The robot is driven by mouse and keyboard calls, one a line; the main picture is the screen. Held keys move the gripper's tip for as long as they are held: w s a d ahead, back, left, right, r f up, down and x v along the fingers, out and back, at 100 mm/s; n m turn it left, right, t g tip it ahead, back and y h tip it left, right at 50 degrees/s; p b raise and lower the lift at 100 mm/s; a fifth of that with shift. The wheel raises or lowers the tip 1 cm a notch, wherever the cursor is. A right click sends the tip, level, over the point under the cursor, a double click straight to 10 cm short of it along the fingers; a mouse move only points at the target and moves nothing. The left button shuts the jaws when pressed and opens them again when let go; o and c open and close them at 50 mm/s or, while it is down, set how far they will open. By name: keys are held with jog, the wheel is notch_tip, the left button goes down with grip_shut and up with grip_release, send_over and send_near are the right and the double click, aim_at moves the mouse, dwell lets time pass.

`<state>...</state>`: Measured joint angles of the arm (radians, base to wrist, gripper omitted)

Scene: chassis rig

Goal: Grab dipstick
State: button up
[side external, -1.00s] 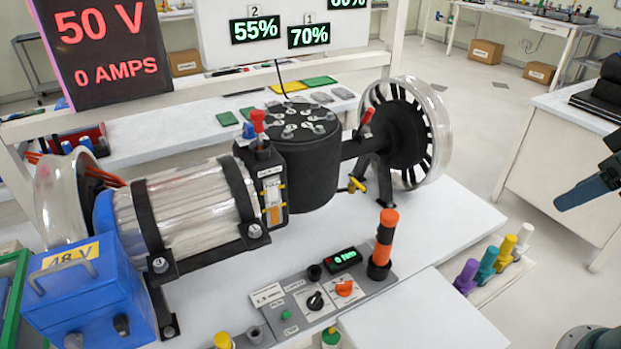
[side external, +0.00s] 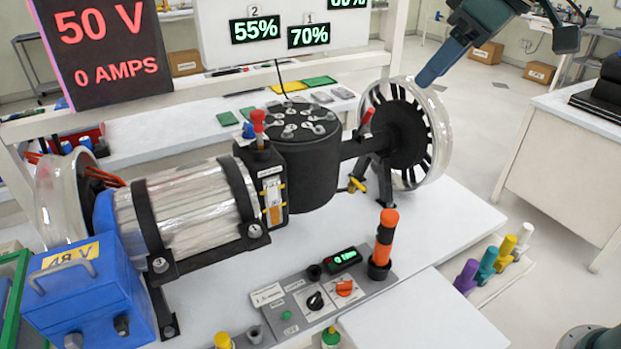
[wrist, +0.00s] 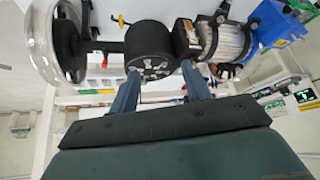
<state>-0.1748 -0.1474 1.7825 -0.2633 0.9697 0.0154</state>
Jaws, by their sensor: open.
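I cannot tell for certain which part is the dipstick. A small yellow handle (side external: 357,184) sticks out below the axle tube, right of the black round housing (side external: 306,160). A yellow piece also shows at the top of the wrist view (wrist: 121,20). A red-topped part (side external: 258,122) stands upright on the black box left of the housing. My gripper (side external: 428,76) is above the right wheel in the side view, clear of the rig. In the wrist view its two fingers (wrist: 160,75) are apart with nothing held, and the round housing shows beyond them.
The right wheel (side external: 438,150) with its clear rim is below my gripper. An orange-topped post (side external: 384,240) stands on the grey control panel (side external: 300,300). A blue 48 V box (side external: 85,295) is at the front left. Coloured pegs (side external: 487,266) stand at the right.

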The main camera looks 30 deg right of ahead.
jog(key=w+a+r+n+y, duration=0.1)
jog(key=w+a+n, duration=0.1)
jog(key=w+a, duration=0.55)
jog(key=n+g, duration=0.1)
jog(key=n, duration=0.1)
send_near(260, 112)
jog(key=s+d+r, duration=0.1)
jog(key=d+r, duration=0.1)
jog(key=shift+s+a+f+y, duration=0.1)
jog(key=shift+s+a+y, duration=0.15)
jog(key=shift+y, duration=0.15)
jog(key=shift+w+f, duration=0.1)
jog(key=x, duration=0.7)
jog(key=shift+w+a+f, duration=0.15)
jog(key=shift+f, duration=0.2)
jog(key=shift+w+a+f, duration=0.1)
jog(key=shift+w+f, duration=0.05)
jog(key=shift+f, duration=0.1)
jog(key=shift+x, duration=2.55)
jog(key=shift+w, duration=0.1)
